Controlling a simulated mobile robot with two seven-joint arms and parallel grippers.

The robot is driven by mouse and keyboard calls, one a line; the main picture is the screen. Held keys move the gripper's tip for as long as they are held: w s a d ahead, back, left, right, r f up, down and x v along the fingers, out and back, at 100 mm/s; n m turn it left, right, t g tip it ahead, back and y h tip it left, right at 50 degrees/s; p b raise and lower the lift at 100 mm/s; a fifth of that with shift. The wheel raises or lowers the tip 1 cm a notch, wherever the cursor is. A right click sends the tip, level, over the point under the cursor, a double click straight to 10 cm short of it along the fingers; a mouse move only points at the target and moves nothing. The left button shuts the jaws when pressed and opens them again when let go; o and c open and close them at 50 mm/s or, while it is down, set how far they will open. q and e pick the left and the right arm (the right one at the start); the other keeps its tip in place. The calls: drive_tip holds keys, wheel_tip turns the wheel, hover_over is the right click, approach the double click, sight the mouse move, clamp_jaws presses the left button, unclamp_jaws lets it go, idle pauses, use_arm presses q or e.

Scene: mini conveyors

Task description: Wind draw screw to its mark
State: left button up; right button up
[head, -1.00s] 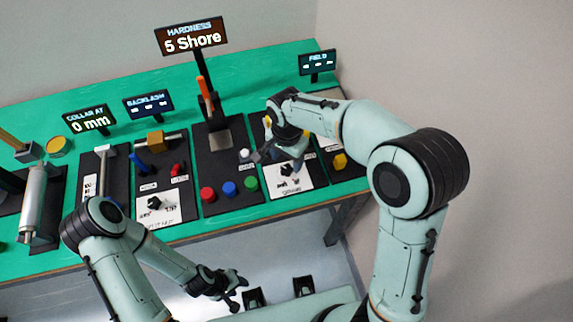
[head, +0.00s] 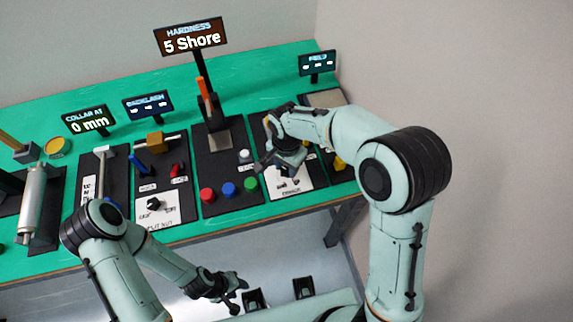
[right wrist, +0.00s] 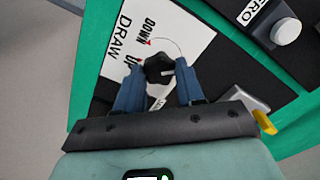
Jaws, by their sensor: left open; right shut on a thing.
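The draw screw's black knob (right wrist: 158,68) sits on a white card (right wrist: 150,38) marked DOWN, UP and DRAW, with a curved line beside it. It has a pale pointer line on its right side. My right gripper (right wrist: 160,88) is shut on this knob, its blue fingers on either side. My left gripper (head: 236,292) is open and empty, low in front of the bench.
Red (head: 207,194), blue (head: 229,188) and green (head: 251,184) buttons lie left of the right gripper. A grey knob (right wrist: 286,31) marked with a partly cut-off "ERO" is nearby. The hardness display (head: 190,37) reads 5 Shore; the collar display (head: 89,120) reads 0 mm.

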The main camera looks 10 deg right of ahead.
drive_tip(key=n, duration=1.2)
drive_tip(key=shift+p, duration=0.3)
drive_tip(key=n, duration=0.4)
drive_tip(key=shift+p, duration=0.3)
use_arm(q)
drive_tip(key=w+r, duration=0.1)
drive_tip(key=r+p, duration=0.1)
drive_tip(key=shift+w+r, duration=0.35)
use_arm(e)
drive_tip(key=n, duration=0.5)
drive_tip(key=shift+n, duration=0.4)
drive_tip(key=o, duration=1.1)
drive_tip(key=shift+c, duration=0.2)
